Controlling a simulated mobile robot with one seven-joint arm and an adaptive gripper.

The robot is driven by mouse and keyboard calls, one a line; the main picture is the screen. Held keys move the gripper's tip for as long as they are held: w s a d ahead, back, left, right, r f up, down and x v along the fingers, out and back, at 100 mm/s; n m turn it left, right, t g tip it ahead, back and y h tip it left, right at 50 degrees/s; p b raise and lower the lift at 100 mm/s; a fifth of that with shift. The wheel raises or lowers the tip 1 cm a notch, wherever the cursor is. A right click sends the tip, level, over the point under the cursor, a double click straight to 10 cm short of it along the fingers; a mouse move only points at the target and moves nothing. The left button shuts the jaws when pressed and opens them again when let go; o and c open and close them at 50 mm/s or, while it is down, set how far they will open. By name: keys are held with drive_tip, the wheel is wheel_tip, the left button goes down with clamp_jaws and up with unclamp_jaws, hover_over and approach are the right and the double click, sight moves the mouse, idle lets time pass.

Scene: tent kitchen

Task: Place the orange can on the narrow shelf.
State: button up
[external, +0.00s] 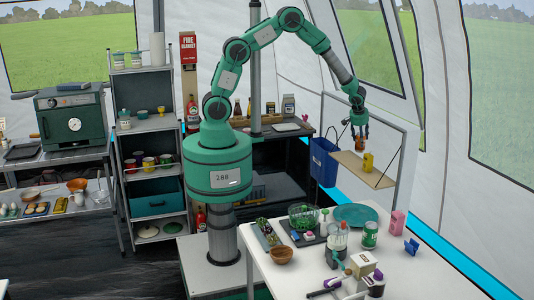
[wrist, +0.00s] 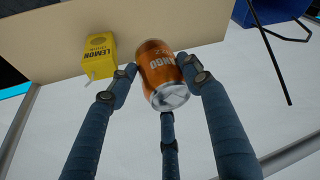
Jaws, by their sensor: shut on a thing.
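The orange can (wrist: 159,86), with "MANGO" lettering and a silver end, is between the fingers of my gripper (wrist: 157,72) in the wrist view. My gripper is shut on it. In the external view, my gripper (external: 358,128) points down above the narrow shelf (external: 350,163), a tan board on the wall panel. The can shows there only as a small orange patch. In the wrist view the shelf (wrist: 45,45) lies behind the can; whether they touch cannot be told.
A yellow lemon drink carton (external: 368,162) stands on the shelf, close beside the can in the wrist view (wrist: 97,57). A blue bin (external: 325,161) hangs left of the shelf. The white table (external: 268,276) below is crowded. Bare shelf shows left of the carton.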

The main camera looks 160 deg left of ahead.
sight(360, 152)
drive_tip(key=shift+f, duration=1.95)
drive_tip(key=shift+f, duration=0.1)
drive_tip(key=shift+f+b, duration=0.4)
drive_tip(key=shift+f, duration=1.5)
drive_tip(key=shift+f, duration=0.1)
drive_tip(key=o, duration=0.8)
